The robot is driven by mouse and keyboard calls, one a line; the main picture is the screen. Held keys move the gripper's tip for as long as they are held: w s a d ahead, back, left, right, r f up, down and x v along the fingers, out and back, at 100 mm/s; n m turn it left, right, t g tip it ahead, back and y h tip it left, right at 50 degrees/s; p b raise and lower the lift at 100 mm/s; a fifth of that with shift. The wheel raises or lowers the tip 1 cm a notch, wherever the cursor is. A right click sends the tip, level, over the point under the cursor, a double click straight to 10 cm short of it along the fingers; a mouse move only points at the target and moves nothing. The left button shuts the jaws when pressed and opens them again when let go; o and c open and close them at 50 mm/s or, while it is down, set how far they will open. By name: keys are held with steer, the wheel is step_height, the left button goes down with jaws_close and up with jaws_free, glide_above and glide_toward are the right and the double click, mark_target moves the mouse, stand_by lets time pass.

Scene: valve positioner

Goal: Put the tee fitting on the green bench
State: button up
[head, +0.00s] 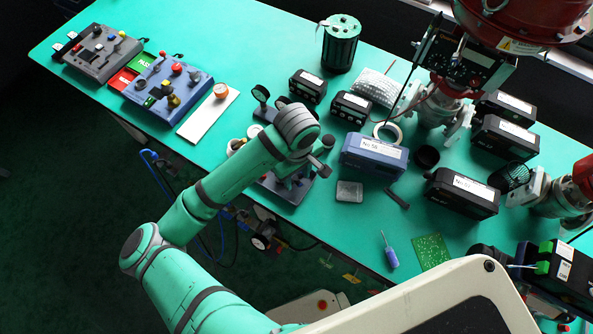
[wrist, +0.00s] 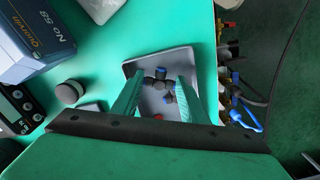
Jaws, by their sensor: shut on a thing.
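The tee fitting (wrist: 159,80) is a small dark piece with blue ends, seen in the wrist view between the fingertips. My gripper (wrist: 160,79) is shut on it, with a green finger on either side. A grey tray (wrist: 178,60) lies behind and below the fingers near the bench edge. Small dark and blue parts and a red spot also show between the fingers, and I cannot tell which belong to the held piece. The green bench (head: 240,45) fills much of the head view, where my arm hides the fingertips and most of the tray area.
A blue box (head: 375,155) stands right of my arm, and it also shows in the wrist view (wrist: 45,35). A small metal tin (head: 349,191), black boxes (head: 462,193), a blue screwdriver (head: 389,251) and a green circuit board (head: 432,252) lie rightward.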

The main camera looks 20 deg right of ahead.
mark_target(298, 179)
steer(key=shift+s+d+f, duration=0.2)
steer(key=shift+f, duration=0.25)
jaws_close()
steer(key=shift+w+a+f, duration=0.1)
steer(key=shift+f, duration=0.25)
steer(key=o, duration=1.3)
jaws_free()
steer(key=shift+c, duration=0.2)
step_height(298, 179, up, 11)
steer(key=shift+f, duration=0.2)
